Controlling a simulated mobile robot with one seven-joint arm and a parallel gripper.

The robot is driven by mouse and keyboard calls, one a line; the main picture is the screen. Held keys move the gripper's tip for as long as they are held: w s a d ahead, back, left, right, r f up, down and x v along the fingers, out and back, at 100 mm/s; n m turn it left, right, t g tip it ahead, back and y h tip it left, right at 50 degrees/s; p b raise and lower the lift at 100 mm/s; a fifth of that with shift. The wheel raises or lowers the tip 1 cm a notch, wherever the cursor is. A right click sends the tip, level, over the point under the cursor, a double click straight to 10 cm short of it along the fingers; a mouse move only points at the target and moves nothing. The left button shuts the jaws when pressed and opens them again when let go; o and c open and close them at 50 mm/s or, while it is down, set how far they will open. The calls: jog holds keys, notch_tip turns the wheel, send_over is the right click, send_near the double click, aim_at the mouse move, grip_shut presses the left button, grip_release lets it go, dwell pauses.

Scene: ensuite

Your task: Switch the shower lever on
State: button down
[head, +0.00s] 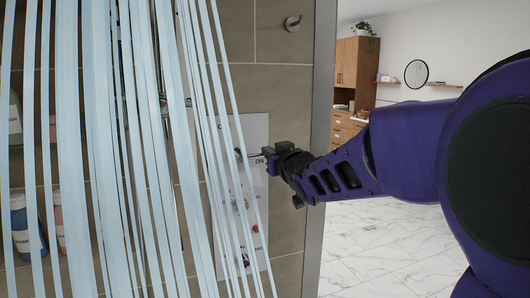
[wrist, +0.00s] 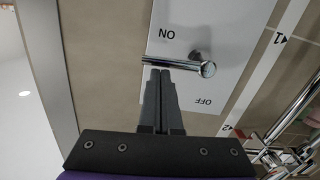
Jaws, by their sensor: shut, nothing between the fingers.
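The shower lever (wrist: 175,65) is a chrome bar on a white wall plate (wrist: 228,22). In the wrist view it points left from its round knob, between the upside-down ON print above and OFF print below. My gripper (wrist: 160,72) is shut and empty. Its fingertips are at the bar's free end, overlapping it in the picture; I cannot tell whether they touch.
Light blue strands (head: 90,150) hang across the left of the head view, in front of the tiled wall and bottles (head: 24,225). Chrome pipework (wrist: 285,140) is at the lower right of the wrist view. A hook (head: 293,23) is above. Open marble floor (head: 375,245) lies right.

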notch_tip(320, 180, up, 10)
jog(key=p, duration=0.2)
dwell(0.3)
